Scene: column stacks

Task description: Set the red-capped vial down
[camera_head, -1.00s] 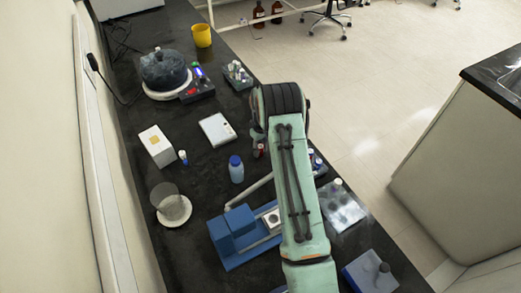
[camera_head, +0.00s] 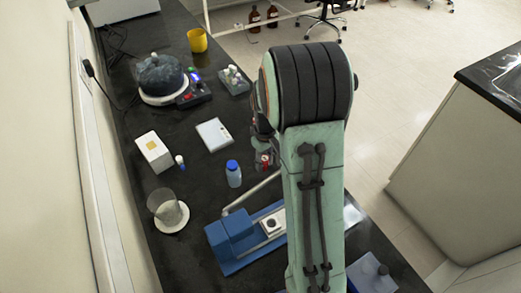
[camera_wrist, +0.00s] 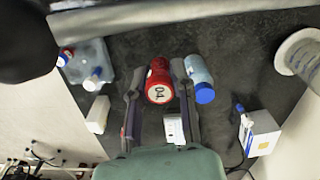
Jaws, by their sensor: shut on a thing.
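The red-capped vial (camera_wrist: 159,79) sits between the two fingers of my gripper (camera_wrist: 155,95) in the wrist view, its round cap facing the camera with "04" on it. My gripper is shut on it. In the head view, a bit of the red vial (camera_head: 265,158) shows at the left edge of my arm, which hides most of the gripper. I cannot tell whether the vial's base touches the dark bench.
A blue-capped bottle (camera_head: 233,174) stands close left of the vial; it also shows right beside my finger in the wrist view (camera_wrist: 200,80). A white tablet-like device (camera_head: 214,134), a blue apparatus (camera_head: 232,235) and a beaker (camera_head: 168,209) stand around. Bare bench lies between them.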

